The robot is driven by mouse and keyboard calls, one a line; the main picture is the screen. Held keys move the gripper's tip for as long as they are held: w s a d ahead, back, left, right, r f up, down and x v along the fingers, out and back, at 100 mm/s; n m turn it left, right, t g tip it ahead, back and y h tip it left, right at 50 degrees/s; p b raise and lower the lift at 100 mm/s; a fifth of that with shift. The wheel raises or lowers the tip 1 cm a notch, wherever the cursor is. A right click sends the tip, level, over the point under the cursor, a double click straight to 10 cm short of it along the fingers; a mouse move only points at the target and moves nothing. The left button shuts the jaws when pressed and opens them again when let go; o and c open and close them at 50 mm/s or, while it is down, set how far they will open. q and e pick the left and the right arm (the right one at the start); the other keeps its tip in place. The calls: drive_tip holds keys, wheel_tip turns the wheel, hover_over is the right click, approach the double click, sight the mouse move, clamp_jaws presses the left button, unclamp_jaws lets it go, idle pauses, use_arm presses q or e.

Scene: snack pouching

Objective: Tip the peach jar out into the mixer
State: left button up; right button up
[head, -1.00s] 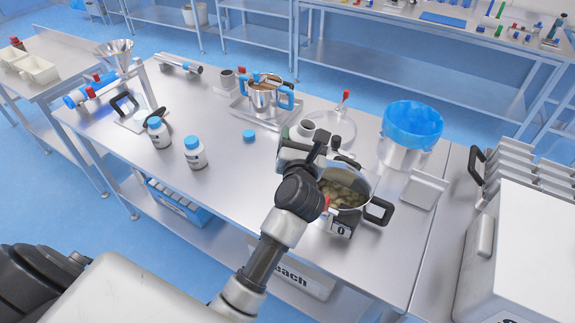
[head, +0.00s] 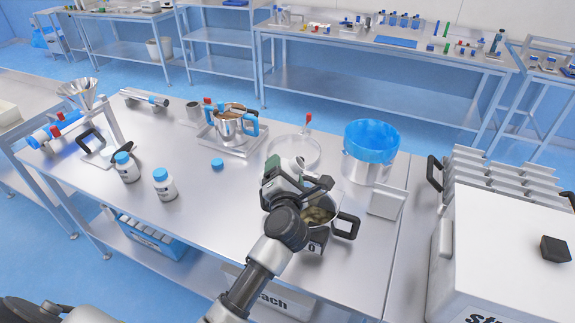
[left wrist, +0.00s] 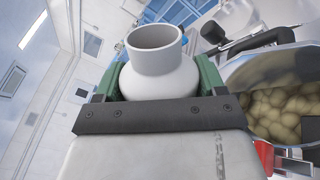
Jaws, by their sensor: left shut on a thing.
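My left gripper (left wrist: 155,88) is shut on an open white jar (left wrist: 155,75), its green finger pads at the jar's sides. No label shows, so I cannot tell whether it is the peach jar. The jar's mouth shows without a cap in the left wrist view. In the head view the left gripper (head: 283,170) is just left of and behind a steel pot with black handles (head: 334,215), partly hiding it. Yellowish-brown lumps (left wrist: 280,112) lie in this pot. A steel pot with blue handles (head: 231,125) stands farther back. I cannot tell which vessel is the mixer.
Two blue-capped bottles (head: 164,185) (head: 127,168) stand at left. A loose blue cap (head: 217,164) lies mid-table. A blue-lined bin (head: 367,165) and a small pale tray (head: 386,201) are at right. A glass-like lid (head: 294,150) lies behind the gripper. The left front tabletop is clear.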

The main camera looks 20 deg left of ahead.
use_arm(q)
drive_tip(key=f+m, duration=0.1)
drive_tip(key=m, duration=0.3)
drive_tip(key=f+m, duration=0.1)
drive_tip(key=m, duration=0.1)
drive_tip(key=shift+a+f, duration=0.25)
drive_tip(key=shift+f, duration=0.1)
drive_tip(key=p, duration=0.1)
drive_tip(key=m+p, duration=0.2)
drive_tip(key=p, duration=0.1)
drive_tip(key=shift+d+r, duration=0.25)
drive_tip(key=m+p, duration=0.2)
drive_tip(key=shift+w+d+m+p, duration=0.1)
drive_tip(key=shift+m+p, duration=0.2)
drive_tip(key=shift+p, duration=0.05)
drive_tip(key=shift+d+m, duration=0.15)
drive_tip(key=shift+m, duration=0.25)
drive_tip(key=shift+w+d+r+m, duration=0.15)
drive_tip(key=shift+d+r+m, duration=0.1)
drive_tip(key=shift+m, duration=0.5)
drive_tip(key=shift+w+d+r+m, duration=0.15)
drive_tip(key=shift+r+m, duration=0.1)
drive_tip(key=shift+m, duration=0.5)
